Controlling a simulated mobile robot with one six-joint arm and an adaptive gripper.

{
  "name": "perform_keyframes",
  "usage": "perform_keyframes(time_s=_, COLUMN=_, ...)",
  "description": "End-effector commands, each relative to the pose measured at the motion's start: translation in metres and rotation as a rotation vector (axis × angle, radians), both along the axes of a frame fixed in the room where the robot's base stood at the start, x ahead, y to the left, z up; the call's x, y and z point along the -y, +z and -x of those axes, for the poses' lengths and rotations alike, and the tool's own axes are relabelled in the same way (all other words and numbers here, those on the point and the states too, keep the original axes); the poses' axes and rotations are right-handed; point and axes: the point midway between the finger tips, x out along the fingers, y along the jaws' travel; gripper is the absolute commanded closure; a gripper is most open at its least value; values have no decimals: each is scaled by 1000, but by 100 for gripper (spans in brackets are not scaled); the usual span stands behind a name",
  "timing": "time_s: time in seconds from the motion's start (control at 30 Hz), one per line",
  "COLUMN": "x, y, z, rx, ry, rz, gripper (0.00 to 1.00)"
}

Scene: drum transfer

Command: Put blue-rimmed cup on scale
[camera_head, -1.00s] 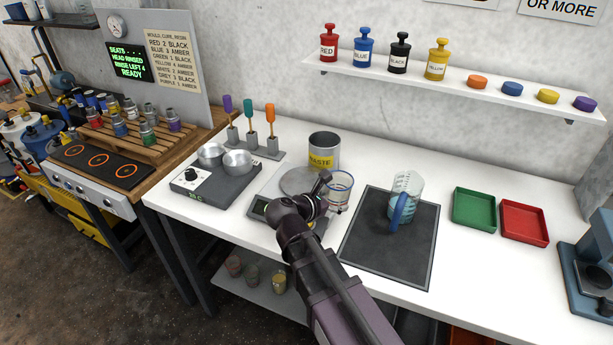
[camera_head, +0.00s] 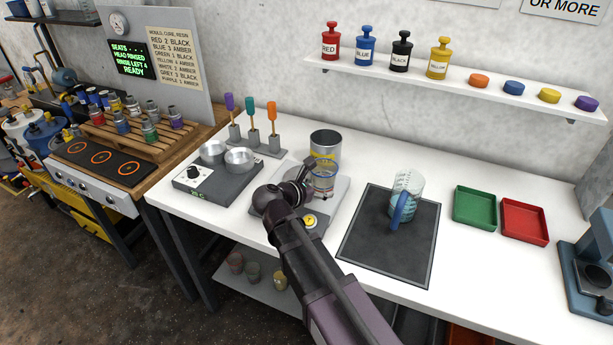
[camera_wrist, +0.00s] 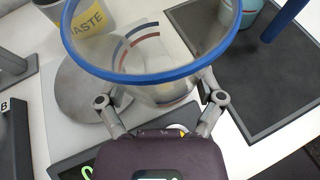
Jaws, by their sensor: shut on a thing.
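The blue-rimmed cup (camera_head: 322,178) is clear, with red and blue marks on its side, and stands upright in my gripper (camera_head: 312,178). In the wrist view the cup (camera_wrist: 155,74) fills the top middle, and the fingers of my gripper (camera_wrist: 160,96) are shut on its sides. The scale (camera_head: 331,205) is a grey unit with a round metal plate (camera_wrist: 95,90). The cup is over the right part of the scale in the head view; whether it touches the scale cannot be told. My arm hides part of the scale.
A waste can (camera_head: 326,143) stands close behind the cup. A dark mat (camera_head: 365,240) with a measuring jug (camera_head: 405,200) lies to the right. A hot plate with two metal pots (camera_head: 240,160) is at the left. Green (camera_head: 474,208) and red (camera_head: 524,221) trays are farther right.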

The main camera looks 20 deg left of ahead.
Motion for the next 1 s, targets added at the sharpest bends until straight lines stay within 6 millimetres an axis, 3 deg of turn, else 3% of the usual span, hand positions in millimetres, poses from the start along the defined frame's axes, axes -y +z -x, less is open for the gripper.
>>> perform_keyframes(time_s=0.1, x=-19, y=-3, z=-22, rx=0, ry=0, rz=0, gripper=40)
perform_keyframes(time_s=0.5, x=-63, y=-9, z=-72, rx=0, ry=1, rz=0, gripper=40)
perform_keyframes(time_s=1.0, x=-69, y=-10, z=-79, rx=0, ry=2, rz=0, gripper=40)
